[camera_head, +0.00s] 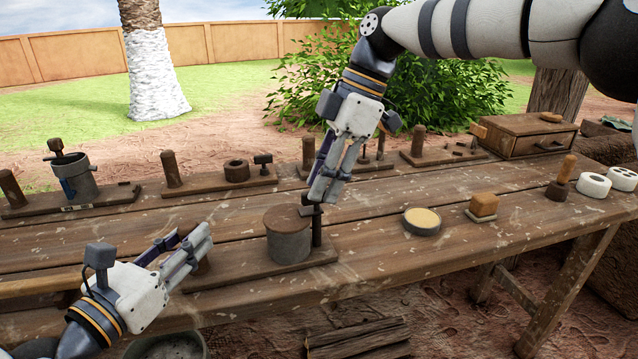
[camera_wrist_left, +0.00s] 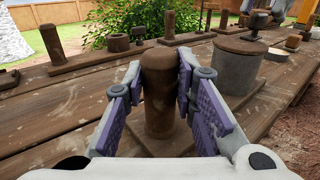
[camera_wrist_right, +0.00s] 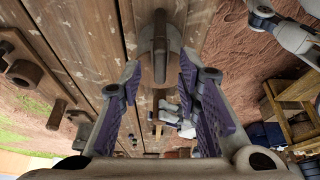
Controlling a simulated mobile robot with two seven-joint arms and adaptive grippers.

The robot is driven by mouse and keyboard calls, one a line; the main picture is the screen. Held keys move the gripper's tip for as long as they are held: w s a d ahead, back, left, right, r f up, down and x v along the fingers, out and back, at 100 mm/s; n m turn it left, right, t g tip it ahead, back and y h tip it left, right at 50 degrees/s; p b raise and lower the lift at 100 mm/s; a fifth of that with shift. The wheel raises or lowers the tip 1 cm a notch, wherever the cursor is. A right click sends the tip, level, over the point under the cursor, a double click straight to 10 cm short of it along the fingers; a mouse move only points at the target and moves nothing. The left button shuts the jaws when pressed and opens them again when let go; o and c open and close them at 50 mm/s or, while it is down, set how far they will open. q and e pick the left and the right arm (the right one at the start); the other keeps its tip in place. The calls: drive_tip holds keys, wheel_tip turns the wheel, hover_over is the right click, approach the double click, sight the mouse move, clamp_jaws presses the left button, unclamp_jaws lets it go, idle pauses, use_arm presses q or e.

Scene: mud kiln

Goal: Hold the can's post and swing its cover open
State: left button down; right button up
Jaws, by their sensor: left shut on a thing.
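The can (camera_head: 289,247) is a grey cylinder on a wooden base, with a flat brown cover (camera_head: 286,220) lying shut on its top. A dark upright (camera_head: 317,232) stands at its right side. The can's brown post (camera_wrist_left: 159,90) stands upright on the same base. My left gripper (camera_head: 204,238) is shut on the post, with its pads on both sides in the left wrist view (camera_wrist_left: 157,78). My right gripper (camera_head: 320,200) points down over the can's right edge. Its fingers are apart in the right wrist view (camera_wrist_right: 161,72), with a short grey rod (camera_wrist_right: 160,62) between their tips.
Behind stand another can (camera_head: 75,180) on a board and several boards with posts. To the right are a round tin (camera_head: 421,221), a brush-like block (camera_head: 483,206), white rings (camera_head: 593,186) and a wooden drawer box (camera_head: 527,137). The table (camera_head: 370,265) is bare in front of the tin.

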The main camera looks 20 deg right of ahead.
drive_tip(key=shift+a+f, duration=0.25)
drive_tip(key=shift+f, duration=0.35)
clamp_jaws()
drive_tip(key=m, duration=0.2)
drive_tip(key=m+t, duration=0.1)
drive_tip(key=m, duration=0.1)
drive_tip(key=shift+s+t+h, duration=0.1)
drive_tip(key=shift+t+h, duration=0.2)
drive_tip(key=m, duration=0.2)
drive_tip(key=m+t+h, duration=0.1)
drive_tip(key=m, duration=0.2)
drive_tip(key=shift+s+a+m+t, duration=0.1)
drive_tip(key=shift+m+t, duration=0.2)
drive_tip(key=m+h, duration=0.1)
drive_tip(key=m, duration=0.3)
drive_tip(key=shift+a+t+h, duration=0.1)
drive_tip(key=shift+t+h, duration=0.3)
drive_tip(key=m+h, duration=0.1)
drive_tip(key=m, duration=0.4)
drive_tip(key=shift+a+h, duration=0.1)
drive_tip(key=shift+h, duration=0.3)
drive_tip(key=shift+m, duration=0.4)
